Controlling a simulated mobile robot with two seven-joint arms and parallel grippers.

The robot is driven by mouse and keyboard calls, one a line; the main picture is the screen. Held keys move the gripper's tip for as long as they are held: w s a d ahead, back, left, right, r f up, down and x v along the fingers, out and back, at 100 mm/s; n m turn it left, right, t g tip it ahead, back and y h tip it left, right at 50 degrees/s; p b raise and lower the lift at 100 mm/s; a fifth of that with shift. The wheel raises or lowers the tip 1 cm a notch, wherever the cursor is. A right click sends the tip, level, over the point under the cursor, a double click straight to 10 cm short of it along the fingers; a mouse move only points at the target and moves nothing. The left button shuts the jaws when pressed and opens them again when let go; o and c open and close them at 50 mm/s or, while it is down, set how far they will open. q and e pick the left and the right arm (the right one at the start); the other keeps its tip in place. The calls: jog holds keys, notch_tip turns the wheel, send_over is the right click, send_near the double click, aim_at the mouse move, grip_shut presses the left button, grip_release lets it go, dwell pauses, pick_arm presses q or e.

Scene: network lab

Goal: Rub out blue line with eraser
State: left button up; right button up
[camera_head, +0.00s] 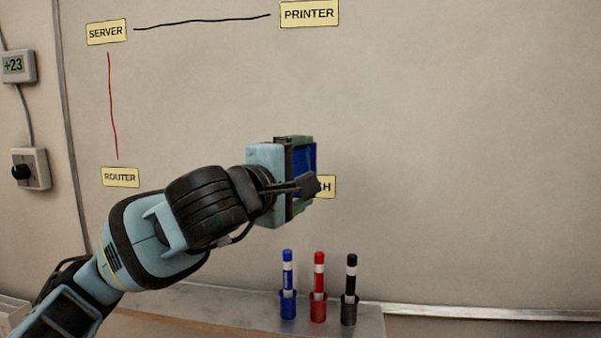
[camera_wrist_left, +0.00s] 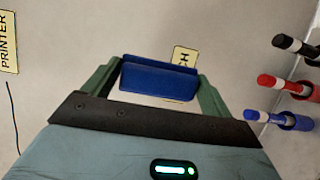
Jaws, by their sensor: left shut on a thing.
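My left gripper (camera_head: 301,168) is in front of the whiteboard (camera_head: 450,130), by a label ending in "CH" (camera_head: 327,186) that it partly hides. It is shut on a blue eraser (camera_head: 308,160). In the left wrist view the eraser (camera_wrist_left: 158,80) sits between the green fingers, its far side toward the board; I cannot tell whether it touches. No blue line shows in either view; the gripper and arm hide part of the board. A black line (camera_head: 200,22) joins the SERVER and PRINTER labels, and a red line (camera_head: 113,105) runs from SERVER to ROUTER. My right gripper is not in view.
Blue (camera_head: 287,283), red (camera_head: 318,285) and black (camera_head: 350,288) markers stand upright in holders on the ledge below the board. Labels SERVER (camera_head: 106,32), PRINTER (camera_head: 309,14) and ROUTER (camera_head: 120,177) are on the board. The board's right side is clear.

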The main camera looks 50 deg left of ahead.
pick_arm(q)
jog(key=shift+s+d, duration=1)
jog(key=shift+s, duration=0.15)
